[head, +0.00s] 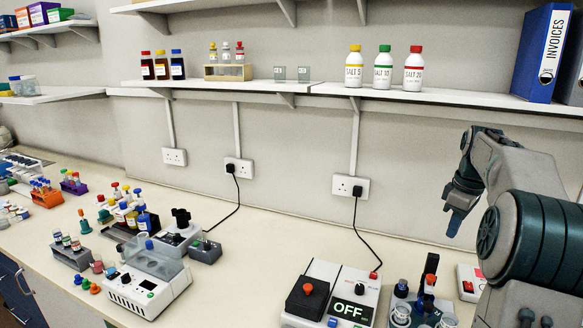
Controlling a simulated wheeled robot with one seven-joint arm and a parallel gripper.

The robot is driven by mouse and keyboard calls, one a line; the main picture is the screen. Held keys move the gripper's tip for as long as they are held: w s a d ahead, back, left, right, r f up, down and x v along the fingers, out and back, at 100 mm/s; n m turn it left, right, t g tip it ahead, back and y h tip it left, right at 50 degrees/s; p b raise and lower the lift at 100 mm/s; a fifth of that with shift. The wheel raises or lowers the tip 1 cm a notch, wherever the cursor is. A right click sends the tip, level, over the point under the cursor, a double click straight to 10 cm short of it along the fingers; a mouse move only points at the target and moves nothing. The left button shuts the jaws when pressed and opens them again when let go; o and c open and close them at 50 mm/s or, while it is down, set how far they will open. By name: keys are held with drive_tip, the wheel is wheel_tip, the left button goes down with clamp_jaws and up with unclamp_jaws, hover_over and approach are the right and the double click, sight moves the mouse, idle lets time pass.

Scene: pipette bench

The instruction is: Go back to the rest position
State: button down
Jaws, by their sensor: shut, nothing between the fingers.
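My gripper (459,210) is at the right side of the head view, raised above the bench and pointing down. Its fingers are shut with nothing between them. My arm comes in from the right edge and hides part of the bench there.
A device reading OFF (357,310) stands at the front, with a rack of small items (425,308) to its right. A white machine (145,285) and several bottles and racks crowd the left.

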drive_tip(key=s+a+r+m+t+h, duration=0.1)
drive_tip(key=s+a+m, duration=0.1)
drive_tip(key=s+a, duration=0.5)
drive_tip(key=s+a+m, duration=0.2)
drive_tip(key=s+a, duration=0.2)
drive_tip(key=a, duration=0.7)
drive_tip(key=s+a+f+m+t, duration=0.1)
drive_tip(key=s+a+f+m, duration=0.1)
drive_tip(key=s+a+f, duration=0.2)
drive_tip(key=s+a+f+m+t, duration=0.1)
drive_tip(key=s+a+f, duration=0.3)
drive_tip(key=s, duration=0.6)
drive_tip(key=shift+s+a+m+y, duration=0.2)
drive_tip(key=shift+s+m+y, duration=0.1)
drive_tip(key=shift+m, duration=0.2)
drive_tip(key=shift+d, duration=0.1)
